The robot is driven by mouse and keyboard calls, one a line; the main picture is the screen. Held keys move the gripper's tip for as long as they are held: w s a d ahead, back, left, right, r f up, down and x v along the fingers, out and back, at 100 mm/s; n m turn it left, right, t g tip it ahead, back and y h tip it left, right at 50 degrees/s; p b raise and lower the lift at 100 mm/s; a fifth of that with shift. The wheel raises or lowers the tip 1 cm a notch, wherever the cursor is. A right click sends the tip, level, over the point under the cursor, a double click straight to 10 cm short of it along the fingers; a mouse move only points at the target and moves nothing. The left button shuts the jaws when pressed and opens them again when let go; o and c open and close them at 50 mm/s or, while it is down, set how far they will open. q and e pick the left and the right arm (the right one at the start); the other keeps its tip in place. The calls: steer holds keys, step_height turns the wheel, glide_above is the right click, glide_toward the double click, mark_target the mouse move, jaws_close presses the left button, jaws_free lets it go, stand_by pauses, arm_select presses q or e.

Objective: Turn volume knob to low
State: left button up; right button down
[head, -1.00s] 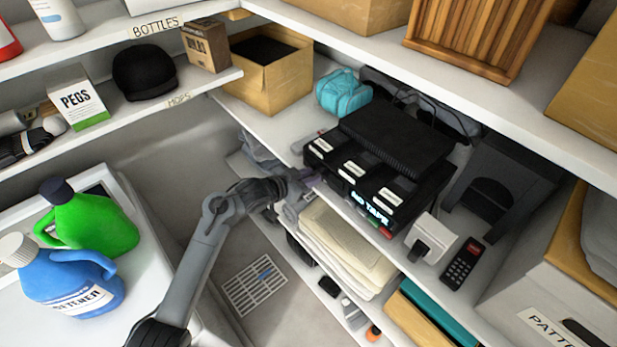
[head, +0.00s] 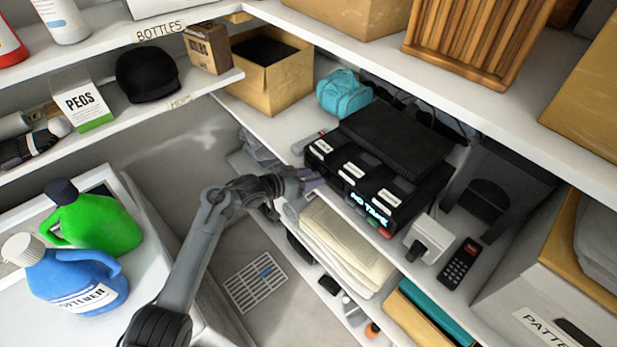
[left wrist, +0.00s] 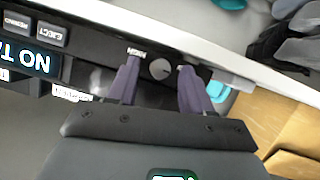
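The black tape player (head: 375,195) with a lit "NO TAPE" display sits on the middle shelf in the head view. In the left wrist view its front panel appears upside down. A small round grey knob (left wrist: 161,69) is on that panel, beside a small white label that seems to read "HIGH" (left wrist: 136,52). My left gripper (head: 314,183) is at the left end of the player's front. In the left wrist view the left gripper (left wrist: 159,72) is open, one purple-grey finger on each side of the knob, with visible gaps. The knob is hidden in the head view. My right gripper is not in view.
A white box-like device (head: 432,239) and a black handset (head: 461,263) stand right of the player. A teal bag (head: 342,93) lies behind it, and a stack of papers (head: 340,245) is below. Green (head: 95,222) and blue (head: 75,282) bottles stand at left.

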arm_select(q)
steer(key=shift+a, duration=0.1)
steer(key=b+v, duration=0.1)
steer(key=v, duration=0.9)
steer(key=shift+s+a, duration=0.2)
steer(key=shift+a, duration=0.05)
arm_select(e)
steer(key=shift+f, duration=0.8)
arm_select(q)
steer(key=shift+r, duration=0.15)
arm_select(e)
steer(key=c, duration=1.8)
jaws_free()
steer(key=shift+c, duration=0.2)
